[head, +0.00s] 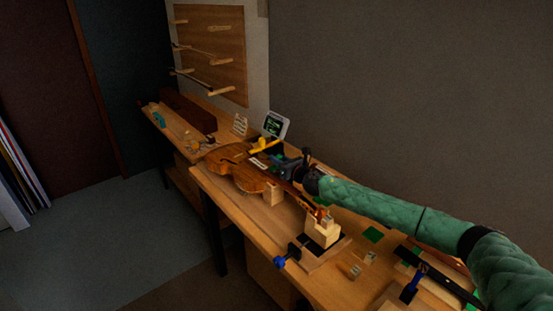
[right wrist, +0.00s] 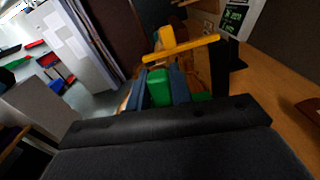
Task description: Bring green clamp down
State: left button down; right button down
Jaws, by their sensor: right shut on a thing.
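My right gripper (head: 289,164) reaches in from the right over the violin on the bench. It is shut on the green clamp (right wrist: 159,88), whose green body shows between the two dark fingers in the right wrist view. In the head view only a small bit of green shows near the fingers, mostly hidden. A yellow bar-shaped piece (right wrist: 182,49) with a knob lies just beyond the fingertips; it also shows in the head view (head: 264,145). I cannot tell whether it joins the green clamp. The violin (head: 237,167) lies under and left of the gripper. My left gripper is out of view.
A wooden block (head: 322,231) holds up the neck end. A blue-handled clamp (head: 280,262) sits at the bench's front edge. A green square (head: 373,234) and small wooden blocks lie on the right.

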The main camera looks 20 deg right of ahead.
jog(key=shift+a+f+n, duration=0.1)
jog(key=shift+f+n, duration=0.1)
jog(key=shift+n, duration=0.1)
jog(key=shift+s+f, duration=0.1)
jog(key=shift+a+f+n, duration=0.1)
jog(key=shift+n, duration=0.2)
jog(key=c, duration=1.6)
grip_release()
jog(key=o, duration=0.3)
jog(key=shift+o, duration=0.3)
jog(key=shift+s, duration=0.3)
jog(key=shift+b+v, duration=0.5)
jog(key=shift+v, duration=0.5)
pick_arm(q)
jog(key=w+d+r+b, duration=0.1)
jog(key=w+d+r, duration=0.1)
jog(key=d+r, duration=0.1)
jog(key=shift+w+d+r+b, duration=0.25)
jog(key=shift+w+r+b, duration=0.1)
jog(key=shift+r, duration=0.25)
pick_arm(e)
jog(key=shift+v, duration=2.6)
